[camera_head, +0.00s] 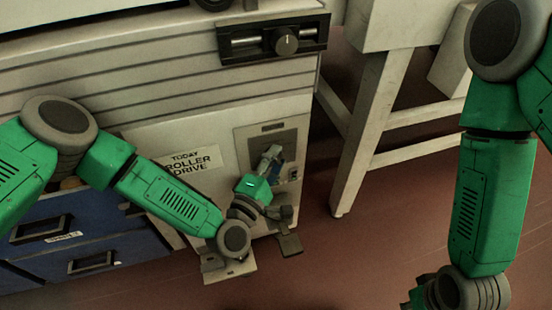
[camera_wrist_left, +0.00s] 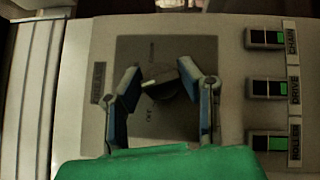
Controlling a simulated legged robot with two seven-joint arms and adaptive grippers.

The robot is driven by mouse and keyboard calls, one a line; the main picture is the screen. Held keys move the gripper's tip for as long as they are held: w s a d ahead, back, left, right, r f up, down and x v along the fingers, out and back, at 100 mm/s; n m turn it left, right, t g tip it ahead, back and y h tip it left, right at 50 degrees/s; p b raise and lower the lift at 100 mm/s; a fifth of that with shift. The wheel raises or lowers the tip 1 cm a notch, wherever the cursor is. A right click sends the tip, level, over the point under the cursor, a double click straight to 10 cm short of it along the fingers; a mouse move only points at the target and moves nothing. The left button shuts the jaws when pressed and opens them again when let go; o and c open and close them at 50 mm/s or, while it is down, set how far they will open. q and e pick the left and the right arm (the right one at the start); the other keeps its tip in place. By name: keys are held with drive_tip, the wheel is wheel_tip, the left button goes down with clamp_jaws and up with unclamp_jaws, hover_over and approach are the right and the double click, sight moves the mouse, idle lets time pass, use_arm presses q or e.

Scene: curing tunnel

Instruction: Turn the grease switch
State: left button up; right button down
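The switch knob (camera_wrist_left: 165,84) is dark and round, with a paler ridge, on a grey plate (camera_wrist_left: 145,128) in the left wrist view. Small marks are printed above and below it; the lower one seems to read OFF. A label left of the plate is too blurred to read. My left gripper (camera_wrist_left: 160,72) is open, with a finger on each side of the knob; I cannot tell if they touch it. In the head view my left gripper (camera_head: 271,155) is at the panel on the cabinet's lower front and hides the knob. My right gripper's fingers are out of view.
Several rocker switches (camera_wrist_left: 267,89) with labels line the panel's right side. The cabinet (camera_head: 180,140) bears a ROLLER DRIVE sign (camera_head: 190,162). Blue drawers (camera_head: 85,235) stand at left. A pale stand's leg (camera_head: 360,140) is at right; red floor (camera_head: 350,250) is clear.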

use_arm(q)
drive_tip(key=shift+a+f, duration=0.2)
drive_tip(key=shift+a, duration=0.15)
drive_tip(key=shift+m+g+y+p, duration=0.3)
drive_tip(key=shift+m+g+p, duration=0.15)
drive_tip(key=shift+p, duration=0.45)
drive_tip(key=m+g+y+p, duration=0.1)
drive_tip(key=m+p, duration=0.1)
drive_tip(key=p, duration=0.2)
drive_tip(key=r+m+g+y+p, duration=0.1)
drive_tip(key=g+p, duration=0.1)
drive_tip(key=p, duration=0.2)
drive_tip(key=shift+m+p, duration=0.35)
drive_tip(key=shift+p, duration=0.05)
drive_tip(key=shift+f+m+g+y+p, duration=0.2)
drive_tip(key=shift+m+g+y+p, duration=0.35)
drive_tip(key=shift+y+p, duration=0.5)
